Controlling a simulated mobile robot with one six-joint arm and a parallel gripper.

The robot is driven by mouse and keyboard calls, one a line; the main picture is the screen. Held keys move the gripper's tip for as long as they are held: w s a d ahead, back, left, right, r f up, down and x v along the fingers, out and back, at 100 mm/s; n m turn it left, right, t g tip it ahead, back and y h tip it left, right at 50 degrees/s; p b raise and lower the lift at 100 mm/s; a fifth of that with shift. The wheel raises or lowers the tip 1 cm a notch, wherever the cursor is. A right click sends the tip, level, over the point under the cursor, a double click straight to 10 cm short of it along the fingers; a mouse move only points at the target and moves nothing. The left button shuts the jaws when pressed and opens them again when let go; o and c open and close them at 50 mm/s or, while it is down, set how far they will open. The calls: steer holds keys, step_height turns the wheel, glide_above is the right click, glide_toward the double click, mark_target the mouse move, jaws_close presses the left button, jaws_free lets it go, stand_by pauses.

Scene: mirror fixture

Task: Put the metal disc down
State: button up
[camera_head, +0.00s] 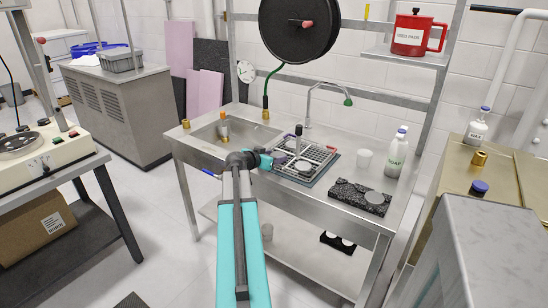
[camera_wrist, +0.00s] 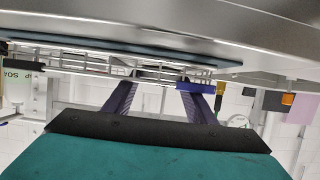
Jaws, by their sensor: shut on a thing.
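My gripper (camera_head: 285,157) reaches from the left to the wire rack on the steel sink table, low over its near left part. In the wrist view its two purple fingers (camera_wrist: 158,88) stand apart, with a thin, edge-on shape between their tips. I take this to be the metal disc, though its outline is hard to make out there. In the head view a round pale grey metal disc (camera_head: 303,167) shows at the rack, just right of the fingers. Whether it touches the rack is unclear. The wire rack (camera_head: 322,157) rests on a dark mat.
A dark foam block (camera_head: 346,194) with a round disc on it lies right of the rack. A dark upright post (camera_head: 298,131) and curved faucet (camera_head: 311,100) rise near the rack. The sink (camera_head: 237,132) is left.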

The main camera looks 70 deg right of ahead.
steer(key=shift+f+b, duration=0.2)
steer(key=shift+b, duration=0.2)
steer(key=o, duration=0.9)
steer(key=shift+r+p, duration=0.2)
steer(key=shift+p, duration=0.25)
steer(key=shift+w+a, duration=0.15)
steer(key=shift+a, duration=0.2)
steer(key=b+v, duration=0.1)
steer(key=v, duration=1)
steer(key=shift+a+r+b, duration=0.1)
steer(key=shift+r+b, duration=0.15)
steer(key=shift+b, duration=0.05)
